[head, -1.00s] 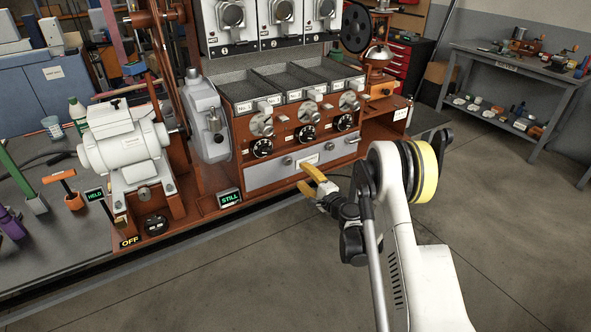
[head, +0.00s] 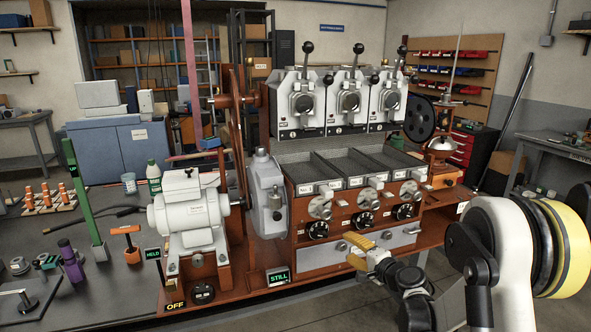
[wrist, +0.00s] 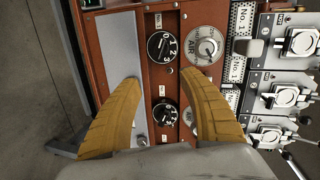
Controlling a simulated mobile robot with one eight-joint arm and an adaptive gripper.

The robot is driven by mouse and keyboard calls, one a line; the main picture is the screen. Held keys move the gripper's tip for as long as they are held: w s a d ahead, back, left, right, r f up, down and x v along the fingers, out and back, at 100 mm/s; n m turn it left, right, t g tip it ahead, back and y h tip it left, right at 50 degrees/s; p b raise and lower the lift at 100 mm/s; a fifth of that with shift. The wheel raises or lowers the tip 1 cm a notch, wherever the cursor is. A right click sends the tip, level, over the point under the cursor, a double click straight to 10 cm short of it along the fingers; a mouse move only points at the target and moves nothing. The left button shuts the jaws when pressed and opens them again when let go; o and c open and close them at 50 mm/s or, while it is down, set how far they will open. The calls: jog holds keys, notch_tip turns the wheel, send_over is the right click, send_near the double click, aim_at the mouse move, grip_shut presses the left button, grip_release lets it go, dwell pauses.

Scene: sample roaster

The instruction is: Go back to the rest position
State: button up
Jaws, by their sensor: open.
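My gripper (head: 368,247) is in front of the sample roaster's grey drawer front (head: 318,257), at the lower right of the machine in the head view. In the wrist view, its two yellow fingers (wrist: 160,100) are spread apart with nothing between them. Beyond them are the roaster's red-brown panel (wrist: 150,20), black numbered dials (wrist: 162,46) and a round metal AIR dial (wrist: 205,46). I cannot tell the exact distance from the fingertips to the panel. My white arm comes in from the lower right of the head view.
A grey motor (head: 190,215) stands left of the roaster. Small displays read STILL (head: 279,277) and HELD (head: 152,254). A green post (head: 85,200), an orange-handled tool (head: 128,240) and a purple object (head: 71,262) stand on the dark bench. Open floor shows at the lower right.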

jog(key=s+a+r+n+g+h, duration=0.15)
jog(key=s+r+n, duration=0.3)
jog(key=s, duration=0.45)
jog(key=s+a+r+n+g, duration=0.3)
jog(key=s+r, duration=0.3)
jog(key=s, duration=0.4)
jog(key=s+d+f+n+g+h, duration=0.1)
jog(key=s+d+n+h, duration=0.1)
jog(key=s, duration=0.9)
jog(key=s+d+f+n+g+h, duration=0.1)
jog(key=s+d+n+h, duration=0.1)
jog(key=s, duration=0.9)
jog(key=shift+d+f+h, duration=0.2)
jog(key=shift+d+h, duration=0.15)
jog(key=shift+d, duration=0.25)
jog(key=shift+w, duration=0.1)
